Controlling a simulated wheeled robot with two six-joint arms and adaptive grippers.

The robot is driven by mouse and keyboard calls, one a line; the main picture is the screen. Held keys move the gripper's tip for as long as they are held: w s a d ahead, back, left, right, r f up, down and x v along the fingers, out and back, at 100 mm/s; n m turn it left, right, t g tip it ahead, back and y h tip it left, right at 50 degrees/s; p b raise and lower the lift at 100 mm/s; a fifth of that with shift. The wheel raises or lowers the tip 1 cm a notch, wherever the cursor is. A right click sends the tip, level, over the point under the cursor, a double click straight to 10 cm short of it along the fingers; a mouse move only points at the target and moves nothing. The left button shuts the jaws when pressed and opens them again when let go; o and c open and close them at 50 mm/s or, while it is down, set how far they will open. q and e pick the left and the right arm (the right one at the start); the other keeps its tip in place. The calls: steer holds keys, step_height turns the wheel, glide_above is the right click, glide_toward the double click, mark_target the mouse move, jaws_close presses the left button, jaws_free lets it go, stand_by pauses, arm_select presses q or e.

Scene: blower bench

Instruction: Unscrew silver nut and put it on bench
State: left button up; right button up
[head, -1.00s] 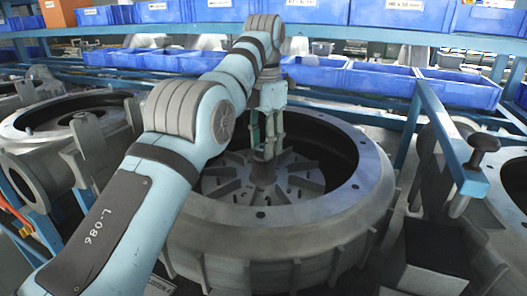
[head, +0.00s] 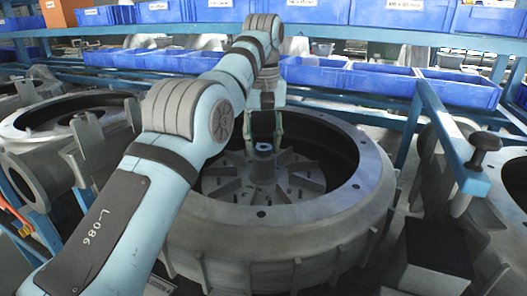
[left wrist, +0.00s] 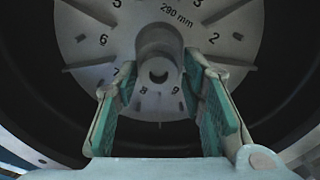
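A grey bladed impeller (head: 225,185) lies inside the round blower housing (head: 330,212). Its raised central hub (head: 263,150) has a round top with a dark hole or shaft end. In the left wrist view the hub (left wrist: 158,42) stands in front of my left gripper (left wrist: 160,76), between the lines of its fingers. The two green-padded fingers are apart with nothing held between them. In the head view my left gripper (head: 278,140) is just behind the hub. I cannot make out a separate silver nut in either view. My right gripper is not in view.
The housing has a wide flanged rim. Another blower housing (head: 75,108) stands at the left. Blue bins (head: 455,88) line a rack behind. A blue frame bar with a dark knob (head: 484,144) stands at the right.

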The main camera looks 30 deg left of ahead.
arm_select(q)
jaws_close()
steer(key=n, duration=0.4)
steer(key=shift+n, duration=0.4)
steer(key=n, duration=0.6)
steer(key=shift+n, duration=0.4)
steer(key=n, duration=0.9)
steer(key=shift+n, duration=0.4)
steer(key=n, duration=0.4)
jaws_free()
